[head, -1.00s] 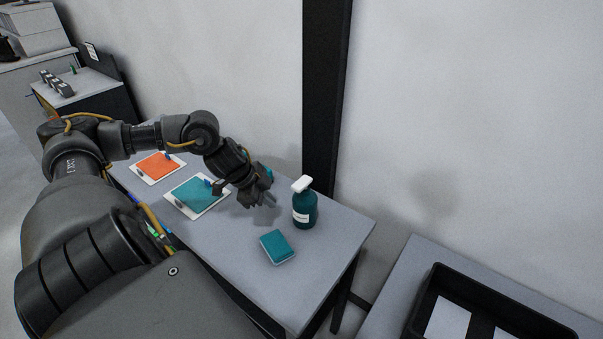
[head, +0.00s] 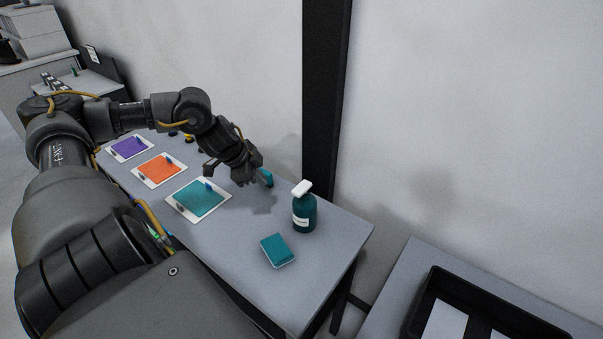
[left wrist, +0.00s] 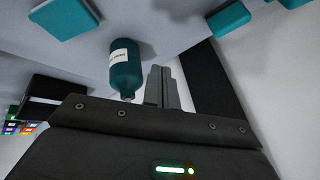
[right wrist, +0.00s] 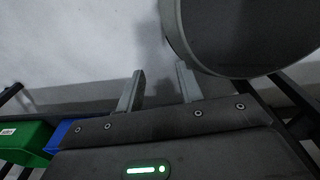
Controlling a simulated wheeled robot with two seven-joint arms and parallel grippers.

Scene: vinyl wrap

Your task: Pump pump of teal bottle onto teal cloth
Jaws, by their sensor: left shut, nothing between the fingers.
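The teal bottle (head: 304,214) stands upright near the right end of the table, its white pump head (head: 303,188) pointing toward the right. It also shows in the left wrist view (left wrist: 125,66). A folded teal cloth (head: 277,249) lies in front of it to the left; it also shows in the left wrist view (left wrist: 62,17). My left gripper (head: 254,183) is shut and empty, raised above the table left of the bottle and apart from it. Its closed fingers show in the left wrist view (left wrist: 161,75). My right gripper (right wrist: 160,78) is open and empty, away from the table.
Boards with teal (head: 201,199), orange (head: 159,169) and purple (head: 129,149) sheets lie along the table's left side. A small teal block (head: 266,177) lies behind my left gripper. A black tray (head: 430,280) sits on another table at right. A dark post rises behind.

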